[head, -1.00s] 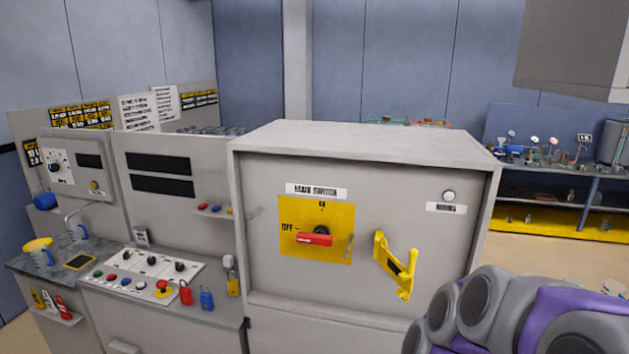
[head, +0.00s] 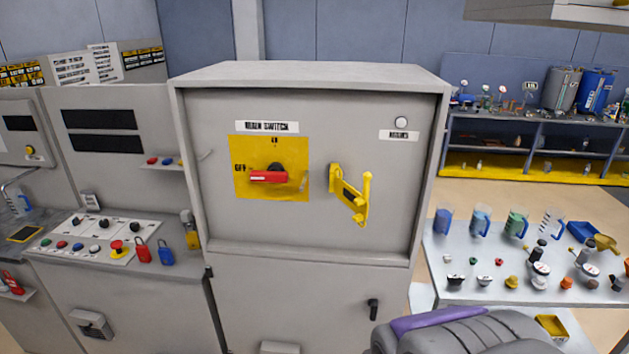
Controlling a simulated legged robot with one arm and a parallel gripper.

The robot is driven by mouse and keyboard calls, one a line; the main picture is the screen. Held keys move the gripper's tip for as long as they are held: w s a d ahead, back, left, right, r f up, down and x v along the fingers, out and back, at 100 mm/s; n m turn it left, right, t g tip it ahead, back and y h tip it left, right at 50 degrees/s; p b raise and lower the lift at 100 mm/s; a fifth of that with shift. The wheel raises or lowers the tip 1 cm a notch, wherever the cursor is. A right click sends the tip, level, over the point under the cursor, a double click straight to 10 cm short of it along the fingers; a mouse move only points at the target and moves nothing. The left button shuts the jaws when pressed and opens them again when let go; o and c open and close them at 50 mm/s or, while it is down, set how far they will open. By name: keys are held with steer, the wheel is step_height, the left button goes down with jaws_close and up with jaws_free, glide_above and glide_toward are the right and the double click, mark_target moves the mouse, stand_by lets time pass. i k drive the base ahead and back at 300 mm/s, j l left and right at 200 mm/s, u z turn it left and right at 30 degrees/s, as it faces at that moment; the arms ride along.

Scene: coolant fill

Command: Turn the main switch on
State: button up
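The main switch is a red handle (head: 268,177) on a yellow plate (head: 243,190), on the front of a grey cabinet (head: 220,235). The handle lies horizontal, its left end by the OFF mark; another mark stands at the top of the plate. A label reading roughly "MAIN SWITCH" (head: 267,127) sits above. A yellow latch-like piece (head: 350,196) is on the panel to the right of the plate. My gripper is not in view; only a grey and purple part of my own arm shows at the bottom right, apart from the switch.
A control console (head: 90,235) with buttons, a red padlock (head: 143,249) and a blue padlock (head: 166,250) stands left of the cabinet. A table (head: 440,270) with jugs and small parts stands to the right. A shelf (head: 530,140) is behind it.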

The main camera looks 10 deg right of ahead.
mark_target(276, 172)
steer(key=i+l+u, duration=0.1)
steer(key=l+u, duration=0.5)
steer(key=u, duration=0.25)
steer(key=i+l+u, duration=0.1)
steer(key=l+u, duration=0.4)
steer(key=l, duration=0.6)
steer(key=k+l+u, duration=0.1)
steer(key=l, duration=0.6)
steer(key=k, duration=0.05)
